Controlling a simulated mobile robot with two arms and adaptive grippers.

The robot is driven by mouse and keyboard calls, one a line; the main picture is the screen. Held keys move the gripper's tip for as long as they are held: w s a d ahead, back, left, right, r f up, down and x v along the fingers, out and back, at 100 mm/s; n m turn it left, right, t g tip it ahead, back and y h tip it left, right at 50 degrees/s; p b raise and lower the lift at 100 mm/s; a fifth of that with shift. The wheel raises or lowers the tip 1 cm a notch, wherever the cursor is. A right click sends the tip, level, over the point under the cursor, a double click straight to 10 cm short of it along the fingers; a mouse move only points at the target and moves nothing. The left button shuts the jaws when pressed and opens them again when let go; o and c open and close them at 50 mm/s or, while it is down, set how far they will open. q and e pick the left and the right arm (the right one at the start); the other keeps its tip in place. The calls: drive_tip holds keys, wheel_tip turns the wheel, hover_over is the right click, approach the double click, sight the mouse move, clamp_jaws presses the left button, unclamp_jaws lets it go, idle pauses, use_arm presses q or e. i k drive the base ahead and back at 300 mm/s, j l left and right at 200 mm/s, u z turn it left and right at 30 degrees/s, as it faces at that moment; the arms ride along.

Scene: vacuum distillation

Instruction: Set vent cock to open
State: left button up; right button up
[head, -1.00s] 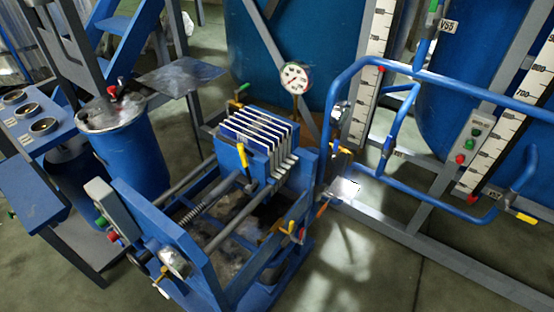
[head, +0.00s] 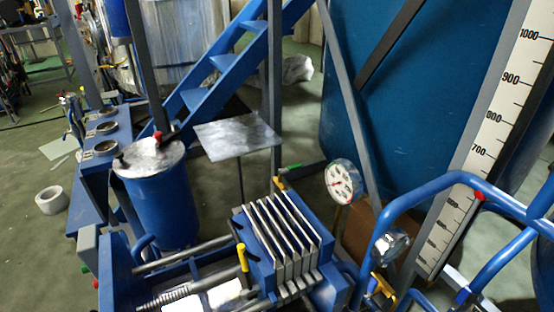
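I cannot tell which fitting is the vent cock; no label for it is readable. Several small handles show in the head view. A red handle (head: 158,135) sits on the lid of the blue cylindrical vessel (head: 163,205) at left. A green handle (head: 291,167) is behind the filter press, left of the round dial gauge (head: 343,181). A yellow lever (head: 242,257) stands upright at the press's front. Another yellow handle (head: 384,286) is on the piping at lower right. Neither of my grippers is in view.
The filter press (head: 262,262) with its pale plates fills the lower middle. Blue pipes (head: 425,190) and a level scale (head: 490,125) stand at right before a large blue tank (head: 415,120). Blue stairs (head: 205,92) rise behind. Floor is open at far left, around a white roll (head: 51,200).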

sight(294, 166)
drive_tip(key=u, duration=0.7)
drive_tip(key=l+u, duration=0.3)
drive_tip(key=k+l+u, duration=0.3)
drive_tip(key=l+u, duration=0.3)
drive_tip(key=l, duration=0.15)
